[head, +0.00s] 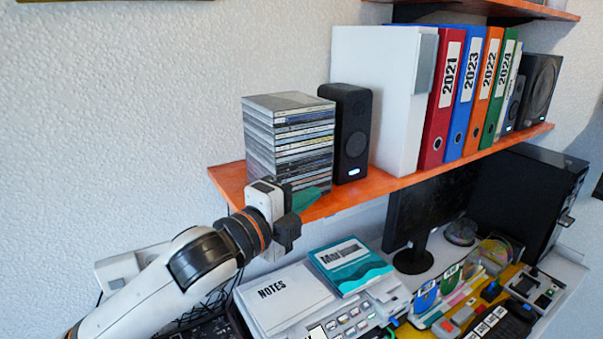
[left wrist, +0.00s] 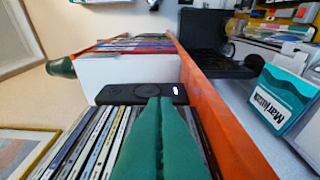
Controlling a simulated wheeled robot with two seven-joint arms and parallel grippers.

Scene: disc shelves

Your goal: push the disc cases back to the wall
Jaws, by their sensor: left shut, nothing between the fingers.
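The disc cases (head: 290,140) stand in a tall stack at the left end of the orange shelf (head: 385,185), beside a black speaker (head: 352,135). In the left wrist view the disc cases (left wrist: 88,143) show as a row of spines, with the speaker (left wrist: 140,94) beyond. My left gripper (head: 316,193) is at the lower front of the stack, its green fingers pressed together and empty. In the left wrist view the left gripper (left wrist: 161,104) covers part of the spines. I cannot tell whether it touches them. My right gripper is not in view.
A white box (head: 375,95) and several coloured binders (head: 465,90) stand right of the speaker. The textured wall (head: 150,110) is behind the shelf. Below are a notes pad (head: 285,296), a teal booklet (head: 350,265) and a monitor (head: 430,208).

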